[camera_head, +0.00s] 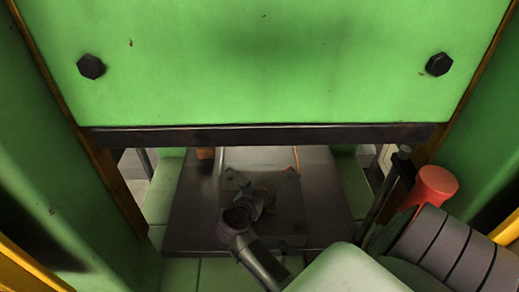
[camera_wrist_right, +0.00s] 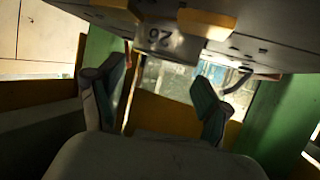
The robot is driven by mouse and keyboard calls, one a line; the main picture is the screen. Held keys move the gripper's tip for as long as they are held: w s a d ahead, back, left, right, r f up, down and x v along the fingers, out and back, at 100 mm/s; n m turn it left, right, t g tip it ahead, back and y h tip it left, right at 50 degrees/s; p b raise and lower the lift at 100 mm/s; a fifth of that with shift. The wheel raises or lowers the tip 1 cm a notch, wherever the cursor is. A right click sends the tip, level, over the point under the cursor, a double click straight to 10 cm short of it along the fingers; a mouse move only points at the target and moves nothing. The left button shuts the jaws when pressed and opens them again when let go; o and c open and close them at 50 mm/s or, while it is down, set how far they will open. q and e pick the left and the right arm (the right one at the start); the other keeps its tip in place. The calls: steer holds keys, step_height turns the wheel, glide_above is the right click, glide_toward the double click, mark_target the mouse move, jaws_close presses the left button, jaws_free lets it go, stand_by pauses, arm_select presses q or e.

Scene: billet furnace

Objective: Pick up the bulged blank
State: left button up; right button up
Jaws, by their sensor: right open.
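A dark, rounded, tube-like piece (camera_head: 238,218), which may be the bulged blank, sits over the dark press plate (camera_head: 190,215) below the green panel. A dark rod-like part runs from it to the lower right; I cannot tell whether they are one piece. My right gripper shows best in the right wrist view (camera_wrist_right: 160,73), where its two dark fingers stand wide apart with nothing between them. In the head view the right arm is at the lower right, and its fingers are hard to make out. The blank cannot be made out in the wrist view. My left gripper is not in view.
The green panel (camera_head: 270,65) with two dark bolts and a dark lower edge (camera_head: 270,135) hangs over the plate. Green side walls flank the opening. A red knob-like part (camera_head: 435,183) stands at the right.

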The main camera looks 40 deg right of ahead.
steer(key=shift+w+d+f, duration=0.15)
steer(key=shift+d, duration=0.2)
jaws_close()
steer(key=shift+r, duration=0.3)
